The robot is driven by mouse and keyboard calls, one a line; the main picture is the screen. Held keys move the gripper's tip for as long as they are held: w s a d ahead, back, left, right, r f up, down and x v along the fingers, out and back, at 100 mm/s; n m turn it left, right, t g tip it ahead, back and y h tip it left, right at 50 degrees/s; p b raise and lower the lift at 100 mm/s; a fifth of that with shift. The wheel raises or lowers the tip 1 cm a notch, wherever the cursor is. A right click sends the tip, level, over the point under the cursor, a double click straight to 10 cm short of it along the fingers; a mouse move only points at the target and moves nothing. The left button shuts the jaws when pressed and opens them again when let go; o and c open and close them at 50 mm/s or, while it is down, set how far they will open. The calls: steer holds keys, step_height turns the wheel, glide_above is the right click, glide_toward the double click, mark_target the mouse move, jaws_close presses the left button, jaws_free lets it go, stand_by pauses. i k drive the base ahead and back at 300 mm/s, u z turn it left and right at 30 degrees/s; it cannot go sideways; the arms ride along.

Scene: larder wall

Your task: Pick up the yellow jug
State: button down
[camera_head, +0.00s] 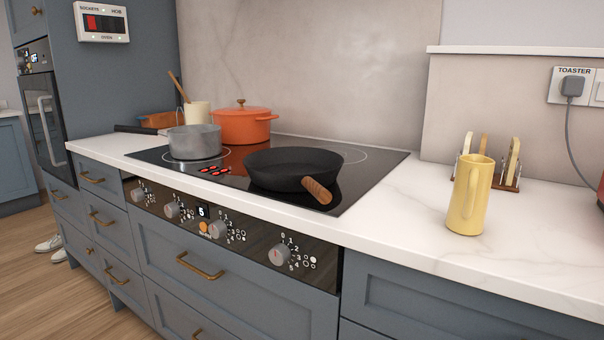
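The yellow jug (470,197) stands upright on the white marble worktop (405,216), to the right of the hob. It is tall and open at the top. Its handle shows on the side facing me. My gripper is not in this view.
A toast rack (513,164) with slices stands just behind the jug. A black frying pan (293,169), a grey saucepan (194,142) and an orange pot (241,125) are on the black hob (367,172). The worktop's front edge is near the jug. A plugged-in cord (568,127) hangs at the right.

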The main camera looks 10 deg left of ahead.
mark_target(466, 215)
steer(key=z, duration=2.25)
steer(key=k, duration=1.65)
steer(key=u, duration=2.05)
steer(key=i, duration=0.5)
steer(key=z, duration=0.05)
